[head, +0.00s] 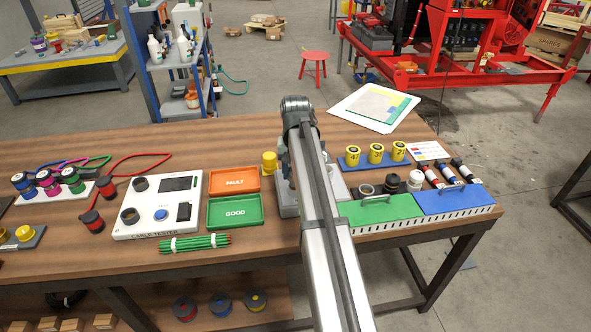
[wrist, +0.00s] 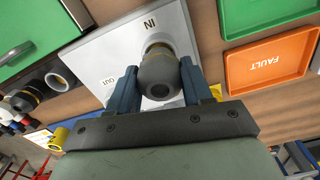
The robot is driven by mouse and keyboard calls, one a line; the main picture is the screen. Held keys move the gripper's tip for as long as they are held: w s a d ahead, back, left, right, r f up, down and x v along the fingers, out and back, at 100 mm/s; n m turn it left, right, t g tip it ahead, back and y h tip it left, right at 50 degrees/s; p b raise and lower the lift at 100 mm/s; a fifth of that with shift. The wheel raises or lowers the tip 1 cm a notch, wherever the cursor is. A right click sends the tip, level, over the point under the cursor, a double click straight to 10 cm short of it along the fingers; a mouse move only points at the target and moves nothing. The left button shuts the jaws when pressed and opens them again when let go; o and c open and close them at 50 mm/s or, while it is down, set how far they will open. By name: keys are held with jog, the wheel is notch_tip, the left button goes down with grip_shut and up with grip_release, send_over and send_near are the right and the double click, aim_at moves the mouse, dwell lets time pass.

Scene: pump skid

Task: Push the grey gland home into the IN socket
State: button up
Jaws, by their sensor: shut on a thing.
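The grey gland (wrist: 158,80) is dark and round and sits between the fingers of my gripper (wrist: 158,74), which is shut on it. Its far end, with a brass-coloured band, is at the IN socket of the pale grey box (wrist: 92,52), beside the IN label (wrist: 149,22). The gland hides most of the socket, so I cannot tell how deep it sits. The OUT label (wrist: 109,81) is on the same face. In the head view my arm hides the gland and gripper, and only part of the box (head: 286,197) shows.
An orange FAULT tray (head: 234,181) and green GOOD tray (head: 235,211) lie left of the box. A green case (head: 380,211) and blue case (head: 453,200) stand to the right. Several loose fittings (head: 392,183) stand behind the green case. The cable tester (head: 161,205) is farther left.

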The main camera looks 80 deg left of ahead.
jog(key=shift+f, duration=1.15)
dwell(0.4)
jog(key=o, duration=1.2)
jog(key=shift+o, duration=0.2)
notch_tip(320, 180, up, 14)
jog(key=shift+f, duration=0.1)
